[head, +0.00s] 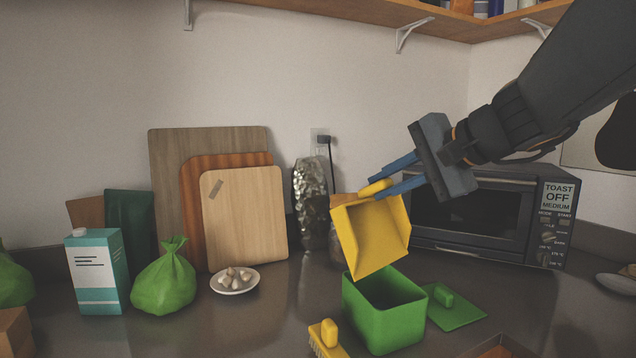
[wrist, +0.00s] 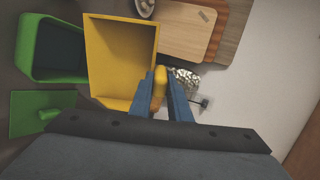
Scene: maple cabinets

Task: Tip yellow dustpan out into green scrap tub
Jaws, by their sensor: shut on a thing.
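The yellow dustpan (head: 372,236) is held tilted in the air, its lower edge hanging over the back left part of the green scrap tub's opening. My gripper (head: 383,187) is shut on the dustpan's handle with its blue fingers. The green scrap tub (head: 384,326) stands open on the counter, its inside dark. In the wrist view the dustpan (wrist: 121,58) is beside the tub (wrist: 27,65), and the fingers (wrist: 165,100) sit on either side of the handle. I see no scraps on the visible dustpan surface.
A green lid (head: 458,312) lies right of the tub. A yellow brush (head: 328,338) is in front to its left. Cutting boards (head: 245,215), a garlic plate (head: 234,282), a green bag (head: 165,280) and a carton (head: 97,272) are left.

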